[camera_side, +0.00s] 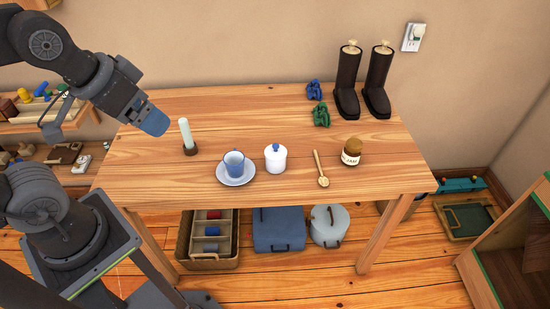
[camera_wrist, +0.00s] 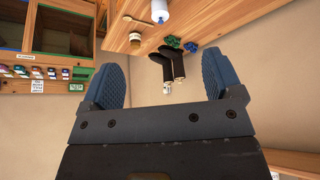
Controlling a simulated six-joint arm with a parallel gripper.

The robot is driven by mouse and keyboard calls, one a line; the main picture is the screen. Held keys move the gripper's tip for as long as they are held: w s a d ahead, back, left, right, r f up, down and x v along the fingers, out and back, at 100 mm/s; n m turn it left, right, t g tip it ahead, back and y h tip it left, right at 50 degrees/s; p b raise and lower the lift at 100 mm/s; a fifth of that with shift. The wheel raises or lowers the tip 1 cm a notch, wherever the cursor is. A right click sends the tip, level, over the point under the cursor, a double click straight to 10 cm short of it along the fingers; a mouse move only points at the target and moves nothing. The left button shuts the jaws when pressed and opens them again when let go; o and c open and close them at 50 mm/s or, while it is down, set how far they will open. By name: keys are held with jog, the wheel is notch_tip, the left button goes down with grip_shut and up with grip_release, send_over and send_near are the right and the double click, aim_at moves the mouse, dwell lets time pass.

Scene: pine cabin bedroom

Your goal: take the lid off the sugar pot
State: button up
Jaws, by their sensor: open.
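The sugar pot (camera_side: 275,161) is a small white pot in the middle of the table, near the front. Its lid (camera_side: 276,148) sits on top and has a blue knob. In the wrist view the white pot (camera_wrist: 162,8) is at the top edge, partly cut off. My gripper (camera_side: 153,120) is above the left part of the table, well to the left of the pot and higher than it. In the wrist view its two blue fingers (camera_wrist: 158,82) are wide apart with nothing between them.
A blue cup (camera_side: 234,161) on a saucer (camera_side: 236,181) stands just left of the pot. A pale candle (camera_side: 186,134) stands farther left. A wooden spoon (camera_side: 320,168) and a jam jar (camera_side: 351,151) are to the right.

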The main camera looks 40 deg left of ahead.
jog(key=shift+o, duration=0.3)
jog(key=shift+o, duration=0.9)
